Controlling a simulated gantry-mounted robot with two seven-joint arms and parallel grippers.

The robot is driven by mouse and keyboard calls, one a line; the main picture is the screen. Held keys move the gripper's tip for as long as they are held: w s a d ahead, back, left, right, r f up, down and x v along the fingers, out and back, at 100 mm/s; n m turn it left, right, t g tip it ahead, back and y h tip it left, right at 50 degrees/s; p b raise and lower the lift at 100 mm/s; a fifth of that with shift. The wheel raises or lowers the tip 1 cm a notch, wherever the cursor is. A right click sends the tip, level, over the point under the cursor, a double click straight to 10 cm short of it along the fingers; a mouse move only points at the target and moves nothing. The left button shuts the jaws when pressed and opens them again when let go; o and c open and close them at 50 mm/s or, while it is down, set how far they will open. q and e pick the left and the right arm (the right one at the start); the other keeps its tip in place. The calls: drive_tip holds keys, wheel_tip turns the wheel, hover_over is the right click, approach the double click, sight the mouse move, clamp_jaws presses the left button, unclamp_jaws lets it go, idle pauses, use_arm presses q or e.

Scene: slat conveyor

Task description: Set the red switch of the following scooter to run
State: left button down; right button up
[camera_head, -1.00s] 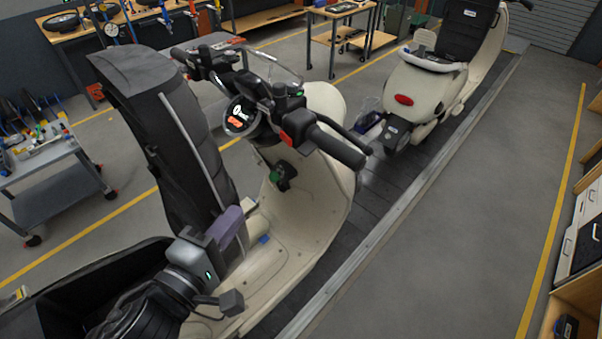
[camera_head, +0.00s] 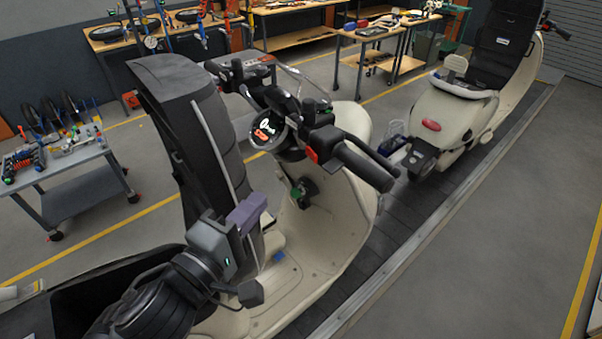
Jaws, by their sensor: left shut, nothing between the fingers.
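The nearer cream scooter (camera_head: 345,235) stands on the conveyor with its handlebar toward me. A red switch (camera_head: 311,155) sits on the inner end of its right-hand grip, beside the round lit dash (camera_head: 267,131); its setting is too small to tell. My left gripper (camera_head: 250,208) is shut and empty, above the scooter's footboard and next to the raised black seat. It is apart from the red switch, lower and to its left in the picture. My right gripper is not in view.
A second cream scooter (camera_head: 445,120) stands farther along the slat conveyor (camera_head: 398,215). The raised black seat (camera_head: 190,115) stands close by my left arm. A grey cart (camera_head: 75,185) is at the left; workbenches (camera_head: 377,36) line the back. Floor right of the conveyor is clear.

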use_arm(q)
approach(312, 159)
drive_tip(key=w+a, duration=0.1)
drive_tip(key=w, duration=0.3)
drive_tip(key=d, duration=0.1)
drive_tip(key=d+b, duration=0.1)
drive_tip(key=shift+w+d, duration=0.3)
drive_tip(key=shift+d, duration=0.1)
drive_tip(key=shift+w+d, duration=0.15)
drive_tip(key=shift+d, duration=0.35)
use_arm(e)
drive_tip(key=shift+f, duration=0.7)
